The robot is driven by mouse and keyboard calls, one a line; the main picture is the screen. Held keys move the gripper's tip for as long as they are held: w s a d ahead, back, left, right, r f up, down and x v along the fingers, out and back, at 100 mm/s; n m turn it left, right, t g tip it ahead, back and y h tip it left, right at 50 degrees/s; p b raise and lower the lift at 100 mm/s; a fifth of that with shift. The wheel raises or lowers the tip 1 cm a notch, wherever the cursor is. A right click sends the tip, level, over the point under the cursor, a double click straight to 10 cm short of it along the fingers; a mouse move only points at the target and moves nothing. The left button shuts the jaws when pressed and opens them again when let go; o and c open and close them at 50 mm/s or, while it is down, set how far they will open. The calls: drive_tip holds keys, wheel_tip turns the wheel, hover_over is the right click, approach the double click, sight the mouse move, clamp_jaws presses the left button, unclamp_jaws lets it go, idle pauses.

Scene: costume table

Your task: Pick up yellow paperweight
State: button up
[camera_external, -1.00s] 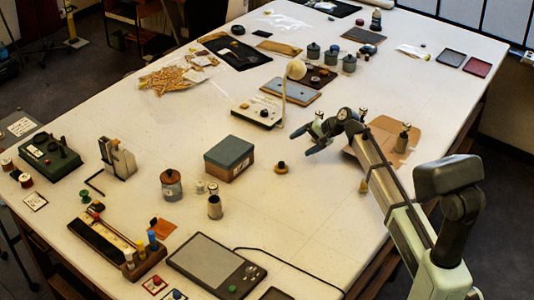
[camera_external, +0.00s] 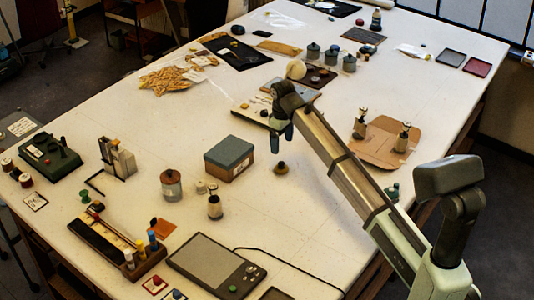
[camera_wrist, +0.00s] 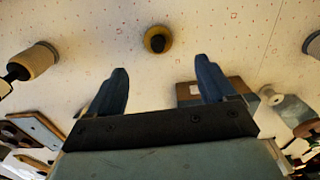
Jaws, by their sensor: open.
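The yellow paperweight (camera_external: 281,168) is a small round piece with a dark knob on a yellow base, standing upright on the white table. In the wrist view the paperweight (camera_wrist: 158,39) shows from above, beyond and between the fingertips. My gripper (camera_external: 281,143) hangs just above it in the external view, blue fingers pointing down. In the wrist view my gripper (camera_wrist: 161,72) has its two fingers wide apart with nothing between them. It is apart from the paperweight.
A grey-green box (camera_external: 230,156) stands left of the paperweight. A brown board (camera_external: 382,143) with bottles lies to the right. The table around the paperweight is clear.

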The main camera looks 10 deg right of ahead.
sight(281, 163)
drive_tip(key=f, duration=1)
drive_tip(key=shift+w+f, duration=0.25)
drive_tip(key=shift+f, duration=0.1)
drive_tip(key=c, duration=1.3)
